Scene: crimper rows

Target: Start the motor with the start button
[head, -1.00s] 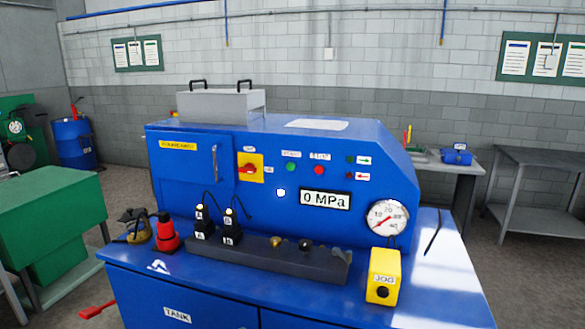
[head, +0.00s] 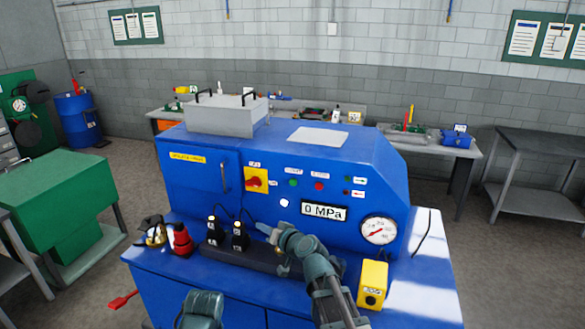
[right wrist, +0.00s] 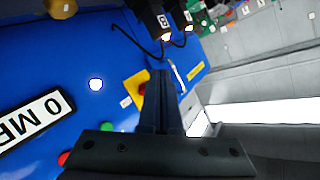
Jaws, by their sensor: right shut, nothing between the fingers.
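The blue machine (head: 210,197) carries a small green button (head: 292,183) with a white label above it, too small to read. A red button (head: 319,187) is to its right. In the right wrist view the green button (right wrist: 106,126) and red button (right wrist: 65,157) show left of the fingers. My right gripper (head: 264,229) is shut and empty, in front of the panel, below and left of the green button and apart from it. Its closed fingers also show in the right wrist view (right wrist: 160,90). A part of my left arm shows at the bottom; its gripper is out of view.
The display (head: 324,211) reads 0 MPa. A yellow-plated red switch (head: 255,181) is left of the green button. Black valve coils (head: 239,236) stand left of my gripper. A gauge (head: 379,230) and a yellow JOG box (head: 373,284) are at the right.

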